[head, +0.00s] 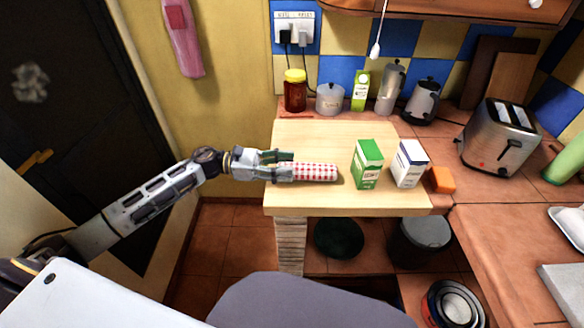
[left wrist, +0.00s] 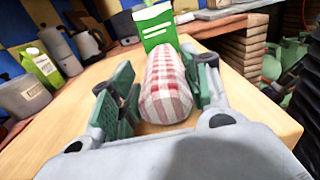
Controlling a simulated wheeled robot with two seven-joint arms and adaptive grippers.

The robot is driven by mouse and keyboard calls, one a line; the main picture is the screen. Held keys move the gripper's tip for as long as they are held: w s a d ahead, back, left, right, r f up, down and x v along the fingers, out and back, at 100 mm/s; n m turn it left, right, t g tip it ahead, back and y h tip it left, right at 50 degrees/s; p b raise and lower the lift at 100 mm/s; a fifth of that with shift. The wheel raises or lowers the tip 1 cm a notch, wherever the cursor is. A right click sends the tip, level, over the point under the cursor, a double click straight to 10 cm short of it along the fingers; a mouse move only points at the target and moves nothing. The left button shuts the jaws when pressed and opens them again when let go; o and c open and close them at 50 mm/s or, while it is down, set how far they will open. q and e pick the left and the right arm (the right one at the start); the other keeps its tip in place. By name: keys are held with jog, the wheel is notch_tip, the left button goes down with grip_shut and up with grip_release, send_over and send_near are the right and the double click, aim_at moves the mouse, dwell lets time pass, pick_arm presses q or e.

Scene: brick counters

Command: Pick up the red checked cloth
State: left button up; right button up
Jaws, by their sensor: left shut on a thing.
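The red checked cloth (head: 316,172) is a rolled red-and-white bundle lying along the light wooden board (head: 310,140) on the counter. My left gripper (head: 284,167) reaches in from the left and is shut on the near end of the cloth. In the left wrist view the cloth (left wrist: 166,88) lies between the two green fingers of the left gripper (left wrist: 160,95), pointing away from the wrist. Its far end is close to a green carton (head: 367,165). I cannot tell whether it is lifted off the board. My right gripper is not in view.
A white and blue carton (head: 409,164) and an orange block (head: 441,180) stand right of the green carton. A red jar (head: 295,91), a grey pot (head: 330,99) and a kettle (head: 423,101) line the back. A toaster (head: 500,136) stands right. The board's back left is clear.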

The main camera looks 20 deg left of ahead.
pick_arm(q)
jog(key=shift+r, duration=0.45)
notch_tip(320, 180, up, 17)
jog(key=shift+p, duration=0.3)
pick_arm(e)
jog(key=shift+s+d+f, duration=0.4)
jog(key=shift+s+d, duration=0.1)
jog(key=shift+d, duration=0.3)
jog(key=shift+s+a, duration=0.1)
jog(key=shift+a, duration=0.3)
pick_arm(q)
notch_tip(320, 180, up, 21)
jog(key=p, duration=2.1)
jog(key=shift+r, duration=0.15)
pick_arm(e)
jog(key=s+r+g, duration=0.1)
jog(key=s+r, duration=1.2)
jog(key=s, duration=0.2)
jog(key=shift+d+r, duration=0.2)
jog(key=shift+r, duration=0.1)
pick_arm(q)
jog(key=shift+r+p, duration=0.4)
jog(key=shift+p, duration=0.1)
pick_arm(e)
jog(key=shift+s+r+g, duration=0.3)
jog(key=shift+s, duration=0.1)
